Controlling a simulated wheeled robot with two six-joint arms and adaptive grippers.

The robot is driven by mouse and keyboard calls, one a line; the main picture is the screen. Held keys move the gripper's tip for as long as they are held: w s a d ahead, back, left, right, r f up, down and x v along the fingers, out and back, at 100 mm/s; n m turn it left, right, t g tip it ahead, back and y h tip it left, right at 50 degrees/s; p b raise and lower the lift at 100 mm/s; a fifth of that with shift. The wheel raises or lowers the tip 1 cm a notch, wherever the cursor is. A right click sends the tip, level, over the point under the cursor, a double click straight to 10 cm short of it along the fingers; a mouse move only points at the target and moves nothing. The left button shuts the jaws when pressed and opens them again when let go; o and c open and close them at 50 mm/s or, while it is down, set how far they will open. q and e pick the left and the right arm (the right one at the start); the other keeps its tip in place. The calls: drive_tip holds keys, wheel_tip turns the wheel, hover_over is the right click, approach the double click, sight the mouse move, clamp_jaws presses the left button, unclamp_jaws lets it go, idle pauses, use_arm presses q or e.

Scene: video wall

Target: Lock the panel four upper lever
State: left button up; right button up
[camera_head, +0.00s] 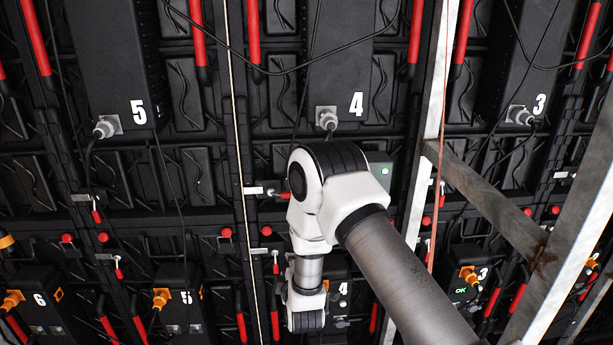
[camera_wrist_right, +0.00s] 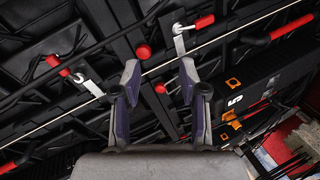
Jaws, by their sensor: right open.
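The panel four upper lever has a silver bracket and a red handle (camera_head: 284,195) that sticks out sideways to the right, partly behind my right arm in the head view. In the right wrist view its red handle (camera_wrist_right: 60,67) is at the upper left, beyond the left finger. My right gripper (camera_wrist_right: 158,72) is open and empty, with both fingers apart from the lever. In the head view my wrist hides the fingers. The panel four lower lever (camera_head: 276,264) hangs downward; it also shows in the wrist view (camera_wrist_right: 201,23). My left gripper is out of view.
A red knob (camera_wrist_right: 142,52) appears between the fingertips. A thin pale line (camera_head: 237,140) runs vertically left of the levers. The large box numbered 4 (camera_head: 340,70) is above, and a metal frame post (camera_head: 415,215) stands right of my arm. Loose black cables hang across the panels.

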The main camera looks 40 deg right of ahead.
sight(281, 193)
drive_tip(key=w+d+r+n+t+h+p, duration=0.1)
drive_tip(key=w+d+r+h, duration=0.1)
drive_tip(key=r, duration=0.5)
drive_tip(key=w+d+r+n+t+h+p, duration=0.1)
drive_tip(key=w+d+r+h, duration=0.15)
drive_tip(key=r, duration=0.45)
drive_tip(key=shift+y, duration=0.55)
drive_tip(key=p+x, duration=0.2)
drive_tip(key=x, duration=0.5)
drive_tip(key=shift+w+f+p, duration=0.2)
drive_tip(key=shift+w+p, duration=0.1)
drive_tip(key=shift+w, duration=0.1)
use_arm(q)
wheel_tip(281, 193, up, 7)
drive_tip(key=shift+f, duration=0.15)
use_arm(e)
clamp_jaws()
